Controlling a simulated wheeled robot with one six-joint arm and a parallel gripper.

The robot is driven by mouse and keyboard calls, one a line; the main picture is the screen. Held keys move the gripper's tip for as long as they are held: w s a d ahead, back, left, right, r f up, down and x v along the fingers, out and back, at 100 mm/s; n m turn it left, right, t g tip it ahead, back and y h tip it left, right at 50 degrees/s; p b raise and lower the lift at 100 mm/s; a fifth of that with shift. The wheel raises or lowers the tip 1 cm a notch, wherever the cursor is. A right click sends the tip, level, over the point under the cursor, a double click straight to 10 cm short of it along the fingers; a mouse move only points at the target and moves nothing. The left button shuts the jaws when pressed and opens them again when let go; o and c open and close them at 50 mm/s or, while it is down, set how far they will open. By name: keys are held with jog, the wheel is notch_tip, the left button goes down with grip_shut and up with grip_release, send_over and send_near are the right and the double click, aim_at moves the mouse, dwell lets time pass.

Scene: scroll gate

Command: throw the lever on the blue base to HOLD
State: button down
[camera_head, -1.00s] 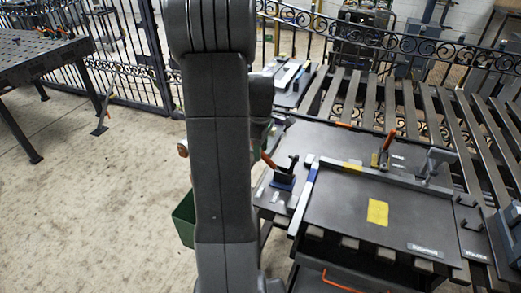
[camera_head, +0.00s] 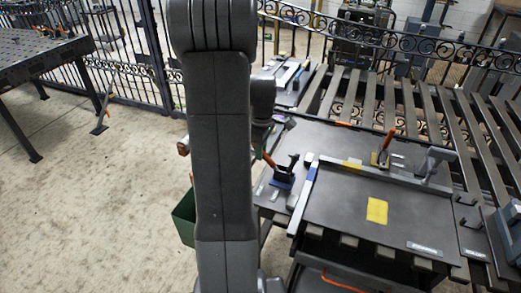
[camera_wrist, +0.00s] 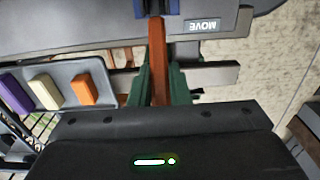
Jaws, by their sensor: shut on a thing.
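The lever's orange handle (camera_wrist: 158,60) runs down the middle of the wrist view from the blue base (camera_wrist: 158,7) at the top edge. My gripper (camera_wrist: 163,85) has its green fingers on either side of the handle and is shut on it. In the head view the blue base (camera_head: 283,182) stands on the left part of the dark bench, with the orange handle (camera_head: 268,158) leaning up and left. No HOLD label is legible.
A second orange-handled lever (camera_head: 386,146) stands on a yellow base farther right on the bench. A grey clamp-like part (camera_head: 436,160) is beside it. In the wrist view, a grey tray (camera_wrist: 70,70) holds purple, cream and orange blocks. The floor left of the bench is open.

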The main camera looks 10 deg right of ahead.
aim_at(269, 157)
jog(key=shift+s+d+r+t+y+b, duration=0.3)
jog(key=shift+d+t+y+b, duration=0.1)
jog(key=shift+d+y+b, duration=0.15)
jog(key=shift+s+d+r+t+y+b, duration=0.3)
jog(key=shift+d+t+y+b, duration=0.15)
jog(key=shift+y, duration=0.2)
jog(key=d+y+b, duration=0.1)
jog(key=b, duration=0.1)
jog(key=s+d+t+y+b, duration=0.1)
jog(key=b, duration=0.1)
jog(key=s+d+t+y+b, duration=0.1)
jog(key=b, duration=0.1)
jog(key=shift+r+t+y, duration=0.25)
jog(key=shift+r+y, duration=0.05)
jog(key=shift+r, duration=0.05)
jog(key=shift+s+d+r+t+y+b, duration=0.2)
jog(key=shift+s+d+t+y+b, duration=0.15)
jog(key=shift+y+b, duration=0.35)
jog(key=c, duration=1.4)
grip_release()
jog(key=shift+o, duration=0.2)
jog(key=shift+d, duration=0.1)
jog(key=v, duration=1.3)
jog(key=shift+s+d+r, duration=0.2)
jog(key=shift+r, duration=0.1)
